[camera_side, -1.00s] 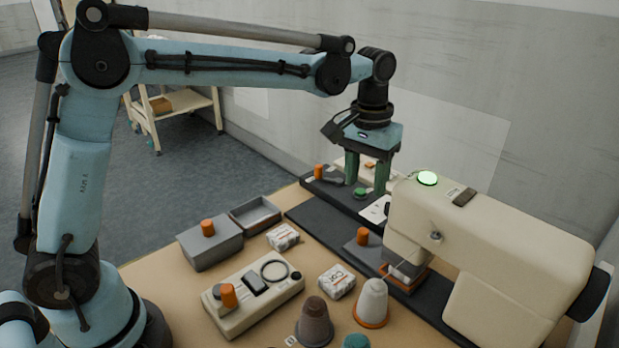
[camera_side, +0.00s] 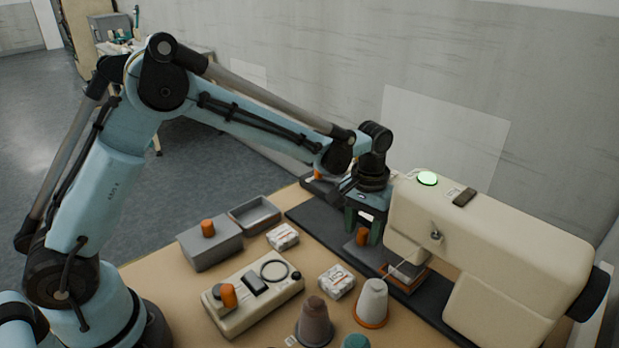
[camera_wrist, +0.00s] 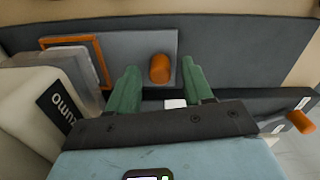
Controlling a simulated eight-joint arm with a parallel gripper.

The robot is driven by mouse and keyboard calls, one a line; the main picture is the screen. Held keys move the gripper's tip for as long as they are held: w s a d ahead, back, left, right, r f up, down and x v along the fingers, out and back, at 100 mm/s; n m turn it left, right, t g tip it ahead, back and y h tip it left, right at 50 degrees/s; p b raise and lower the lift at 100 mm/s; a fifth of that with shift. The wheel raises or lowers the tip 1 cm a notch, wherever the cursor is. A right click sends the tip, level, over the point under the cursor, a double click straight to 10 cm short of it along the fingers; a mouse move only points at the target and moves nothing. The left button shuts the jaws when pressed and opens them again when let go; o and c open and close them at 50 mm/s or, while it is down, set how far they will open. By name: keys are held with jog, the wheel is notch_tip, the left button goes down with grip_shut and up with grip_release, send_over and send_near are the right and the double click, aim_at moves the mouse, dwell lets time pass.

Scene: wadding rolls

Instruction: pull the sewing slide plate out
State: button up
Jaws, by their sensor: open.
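The slide plate is a flat grey plate (camera_side: 362,255) beside the sewing machine's needle area, with an orange knob (camera_side: 361,237) standing on it. In the wrist view the plate (camera_wrist: 130,45) lies on the dark bed, its orange knob (camera_wrist: 160,68) near one end. My gripper (camera_side: 362,230) is open above the plate, its green fingers pointing down. In the wrist view my gripper (camera_wrist: 161,75) has one finger on each side of the knob, with gaps on both sides. Whether the fingertips reach down to the plate I cannot tell.
The cream sewing machine (camera_side: 480,235) stands close on the right, with an orange-edged frame (camera_side: 418,283) under its head. A grey box with an orange knob (camera_side: 208,228), an open tray (camera_side: 255,215), a control box (camera_side: 252,298) and thread cones (camera_side: 373,300) stand on the tan table.

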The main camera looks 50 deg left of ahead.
jog(key=shift+f, duration=0.3)
grip_shut()
jog(key=a, duration=1.3)
jog(key=shift+a, duration=0.35)
grip_release()
